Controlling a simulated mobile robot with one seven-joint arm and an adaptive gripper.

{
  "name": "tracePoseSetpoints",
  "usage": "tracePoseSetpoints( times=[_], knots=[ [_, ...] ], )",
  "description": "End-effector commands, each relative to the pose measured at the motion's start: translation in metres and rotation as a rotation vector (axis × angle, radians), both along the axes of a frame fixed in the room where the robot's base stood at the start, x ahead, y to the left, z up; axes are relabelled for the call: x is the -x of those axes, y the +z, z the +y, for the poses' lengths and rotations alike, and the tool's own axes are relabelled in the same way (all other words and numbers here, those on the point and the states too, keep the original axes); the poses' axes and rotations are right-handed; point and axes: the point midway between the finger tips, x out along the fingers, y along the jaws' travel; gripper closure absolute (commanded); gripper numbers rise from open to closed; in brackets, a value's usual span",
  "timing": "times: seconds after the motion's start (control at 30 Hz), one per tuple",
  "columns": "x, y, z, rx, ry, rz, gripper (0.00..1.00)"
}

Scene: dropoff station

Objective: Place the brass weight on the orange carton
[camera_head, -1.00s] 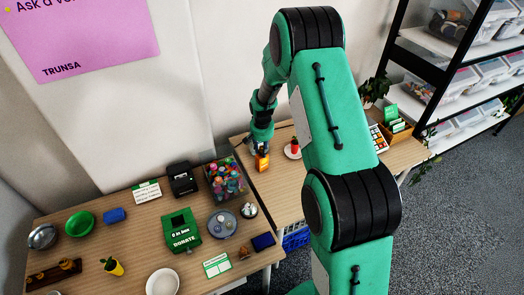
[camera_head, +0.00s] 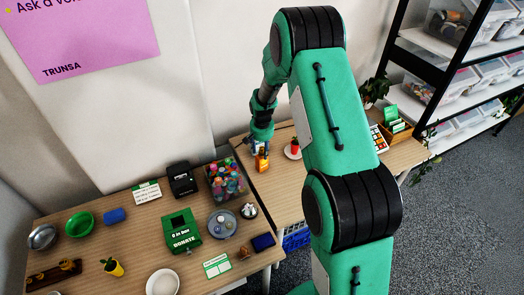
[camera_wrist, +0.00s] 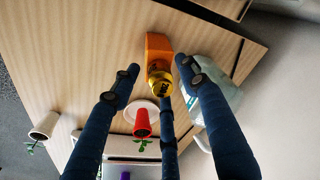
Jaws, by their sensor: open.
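The orange carton (camera_head: 262,164) stands on the right-hand table near its left end. In the wrist view the carton (camera_wrist: 158,46) is just beyond my fingertips. The small yellow brass weight (camera_wrist: 160,83) shows at the carton's near end and appears to rest on its top; their contact is partly hidden. My gripper (camera_wrist: 160,75) is open, its dark fingers spread around the weight with visible gaps on both sides. In the head view my gripper (camera_head: 261,147) is directly above the carton, and the weight is too small there to make out clearly.
A red pot (camera_head: 295,146) on a white plate stands close right of the carton. A bin of colourful items (camera_head: 226,180) and a green donation box (camera_head: 181,230) are on the left table. A card tray (camera_head: 397,130) is farther right. Bare tabletop (camera_head: 283,190) lies in front.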

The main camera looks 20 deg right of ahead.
Motion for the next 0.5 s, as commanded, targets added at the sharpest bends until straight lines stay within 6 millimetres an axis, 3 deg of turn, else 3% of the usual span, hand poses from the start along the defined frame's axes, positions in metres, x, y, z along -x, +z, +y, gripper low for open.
tracePoseSetpoints(
  times=[0.5],
  knots=[
    [0.009, 0.073, 0.004, 0.000, 0.000, -0.001, 0.56]
  ],
)
